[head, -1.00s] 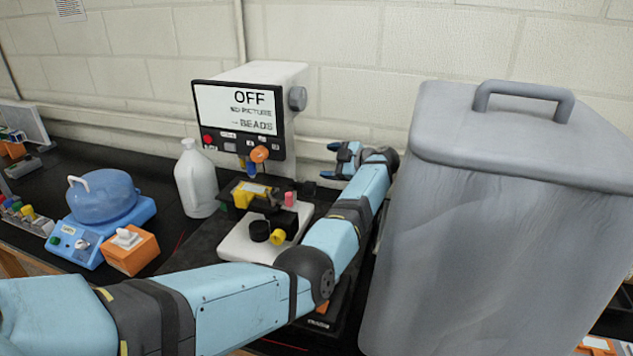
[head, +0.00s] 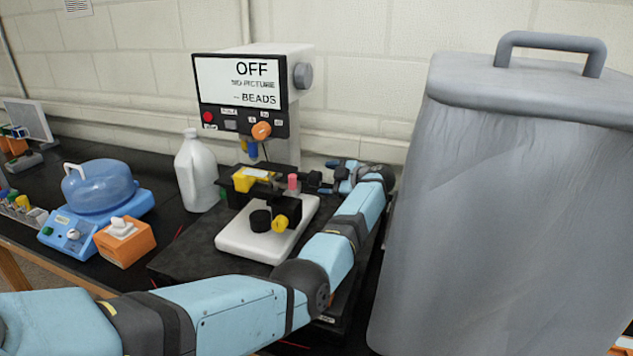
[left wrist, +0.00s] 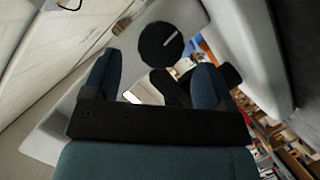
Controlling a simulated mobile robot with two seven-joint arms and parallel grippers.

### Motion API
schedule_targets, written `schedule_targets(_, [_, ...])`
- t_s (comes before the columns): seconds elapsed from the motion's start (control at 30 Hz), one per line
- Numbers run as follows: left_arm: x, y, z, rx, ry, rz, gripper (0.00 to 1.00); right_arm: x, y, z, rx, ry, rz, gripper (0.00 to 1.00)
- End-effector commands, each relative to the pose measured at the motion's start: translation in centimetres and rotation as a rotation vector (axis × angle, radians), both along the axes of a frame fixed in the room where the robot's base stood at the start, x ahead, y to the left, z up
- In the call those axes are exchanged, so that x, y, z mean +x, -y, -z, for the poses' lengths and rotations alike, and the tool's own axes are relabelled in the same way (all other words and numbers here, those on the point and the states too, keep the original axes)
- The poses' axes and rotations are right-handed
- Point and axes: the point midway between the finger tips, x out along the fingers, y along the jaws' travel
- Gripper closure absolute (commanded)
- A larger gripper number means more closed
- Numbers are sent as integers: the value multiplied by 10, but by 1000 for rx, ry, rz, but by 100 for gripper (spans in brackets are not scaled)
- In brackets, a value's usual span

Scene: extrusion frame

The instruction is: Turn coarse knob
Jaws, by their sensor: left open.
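The instrument has a screen (head: 240,83) reading OFF, a white base (head: 245,238) and a dark stage. A black knob (head: 260,220) and a yellow knob (head: 280,224) show low on its front, and a grey knob (head: 302,76) on the screen housing's side. My left gripper (head: 328,177) is open, right of the stage and pointing at it. In the left wrist view, a round black knob (left wrist: 160,45) with a white line lies ahead between the open fingers, apart from them. I cannot tell which head-view knob this is, or whether it is the coarse one.
A large grey lidded bin (head: 480,220) stands close right of my left arm. A white jug (head: 196,172) stands left of the instrument. Farther left are a blue device with a domed bowl (head: 98,190) and an orange box (head: 125,243). The wall is close behind.

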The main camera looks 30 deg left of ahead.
Motion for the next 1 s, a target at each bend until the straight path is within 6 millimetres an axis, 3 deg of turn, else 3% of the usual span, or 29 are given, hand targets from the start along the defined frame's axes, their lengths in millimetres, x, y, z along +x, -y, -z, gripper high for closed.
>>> schedule_targets(0.1, [0, -21, 4, 2, -2, -3, 22, 0, 1, -4, -2, 0, 1, 57])
schedule_targets(0.3, [1, -41, 11, 2, -1, -1, 22, -1, 4, -3, -6, -4, 4, 57])
schedule_targets(0.63, [1, -45, 14, -1, 0, -1, 22, -1, 5, 1, -9, -10, 5, 57])
schedule_targets(0.67, [1, -45, 14, -1, 0, -1, 25, -1, 5, 1, -9, -10, 5, 57])
schedule_targets(0.87, [1, -45, 14, -1, 0, -1, 71, -1, 4, 0, -8, -8, 5, 57])
schedule_targets(1.0, [1, -44, 16, 4, 18, -1, 71, 0, 3, 0, -6, -4, 4, 57])
